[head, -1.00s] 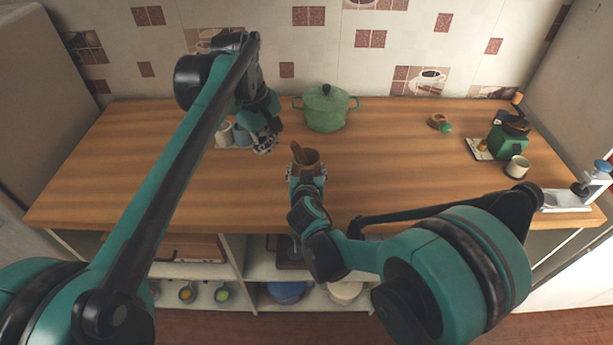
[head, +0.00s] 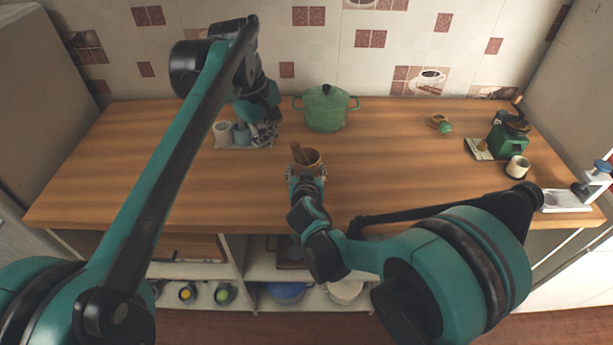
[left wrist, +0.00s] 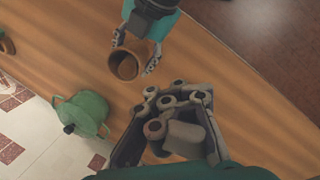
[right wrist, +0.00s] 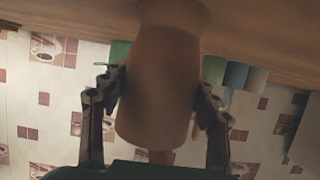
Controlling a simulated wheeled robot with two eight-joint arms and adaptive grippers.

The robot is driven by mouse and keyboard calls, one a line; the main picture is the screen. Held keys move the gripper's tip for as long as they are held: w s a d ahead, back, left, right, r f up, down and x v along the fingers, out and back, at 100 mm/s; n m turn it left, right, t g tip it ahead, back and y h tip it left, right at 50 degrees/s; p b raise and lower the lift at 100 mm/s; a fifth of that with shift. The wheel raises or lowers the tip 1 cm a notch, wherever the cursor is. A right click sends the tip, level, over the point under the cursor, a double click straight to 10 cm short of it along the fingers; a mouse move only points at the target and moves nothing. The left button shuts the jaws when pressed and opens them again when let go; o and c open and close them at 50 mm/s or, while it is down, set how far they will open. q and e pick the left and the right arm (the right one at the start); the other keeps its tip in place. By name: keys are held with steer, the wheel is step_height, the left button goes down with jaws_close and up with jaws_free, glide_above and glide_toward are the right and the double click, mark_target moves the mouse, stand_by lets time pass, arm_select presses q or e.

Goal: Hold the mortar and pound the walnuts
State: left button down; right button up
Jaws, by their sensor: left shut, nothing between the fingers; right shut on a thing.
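The brown mortar (head: 313,168) stands near the front middle of the counter, with the wooden pestle (head: 298,152) leaning in it. My right gripper (head: 306,176) is shut on the mortar, one finger on each side. The mortar (right wrist: 158,85) fills the middle of the right wrist view, and it shows from above in the left wrist view (left wrist: 145,50). My left gripper (head: 264,134) is shut and empty, back and left of the mortar, beside the canisters; its fingers (left wrist: 175,108) are close together in the left wrist view. I cannot make out any walnuts; the mortar's inside is dark.
A green pot (head: 325,110) stands behind the mortar. Small canisters (head: 223,132) on a tray are beside my left gripper. A green grinder (head: 508,138), a cup (head: 517,168) and a small brown item (head: 437,121) are at right. The counter's left part is clear.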

arm_select(q)
steer(key=r, duration=0.1)
steer(key=s+r, duration=0.1)
steer(key=shift+r, duration=0.4)
stand_by(0.3)
steer(key=shift+f, duration=0.2)
steer(key=shift+s+a+x, duration=0.1)
steer(key=shift+a+x, duration=0.1)
steer(key=shift+x, duration=0.75)
steer(key=shift+s+a+x, duration=0.1)
steer(key=shift+a+x, duration=0.1)
steer(key=shift+x, duration=0.8)
steer(key=shift+f, duration=0.15)
steer(key=shift+d+v, duration=0.2)
steer(key=shift+v, duration=0.75)
